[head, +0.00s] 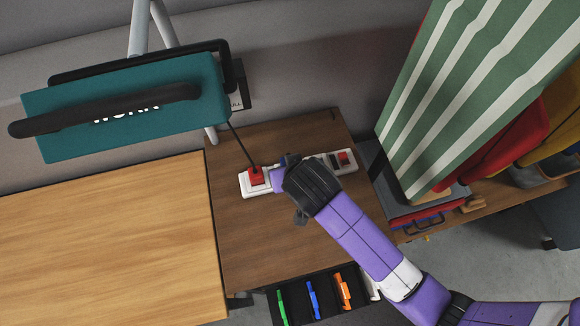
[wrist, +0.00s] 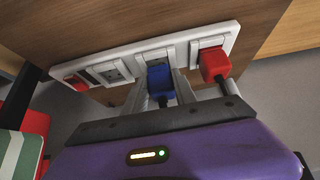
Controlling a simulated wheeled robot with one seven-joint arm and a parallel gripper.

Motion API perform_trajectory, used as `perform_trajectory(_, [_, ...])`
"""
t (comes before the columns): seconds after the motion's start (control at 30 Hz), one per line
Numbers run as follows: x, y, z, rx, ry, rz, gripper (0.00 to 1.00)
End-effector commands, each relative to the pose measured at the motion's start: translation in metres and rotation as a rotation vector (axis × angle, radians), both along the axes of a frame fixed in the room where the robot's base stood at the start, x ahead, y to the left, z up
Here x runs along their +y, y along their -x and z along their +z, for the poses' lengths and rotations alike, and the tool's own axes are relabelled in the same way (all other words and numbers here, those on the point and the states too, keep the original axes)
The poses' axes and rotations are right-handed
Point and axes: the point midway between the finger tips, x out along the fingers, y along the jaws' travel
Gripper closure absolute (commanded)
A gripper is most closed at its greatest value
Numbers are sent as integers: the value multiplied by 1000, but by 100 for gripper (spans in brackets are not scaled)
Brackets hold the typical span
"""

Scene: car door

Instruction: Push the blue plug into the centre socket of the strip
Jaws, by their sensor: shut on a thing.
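The white socket strip (head: 246,189) lies on the brown table. In the wrist view the strip (wrist: 232,32) crosses the upper part, with a row of sockets. My gripper (wrist: 160,82) is shut on the blue plug (wrist: 158,86), one finger on each side. The blue plug is right at the front of the centre socket (wrist: 154,56); I cannot tell how deep its pins sit.
A red plug (head: 257,178) with a black cable sits in the socket beside the blue plug; it also shows in the wrist view (wrist: 214,66). A red switch (head: 343,157) is at the strip's other end. A tray (head: 327,311) with coloured items is at the table's front.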

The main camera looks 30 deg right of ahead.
Motion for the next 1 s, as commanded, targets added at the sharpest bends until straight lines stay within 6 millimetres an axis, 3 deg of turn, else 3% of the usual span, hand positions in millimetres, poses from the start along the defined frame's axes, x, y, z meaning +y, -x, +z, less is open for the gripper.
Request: perform_trajectory(1.0, [0, 0, -15, -1, 0, -1, 100])
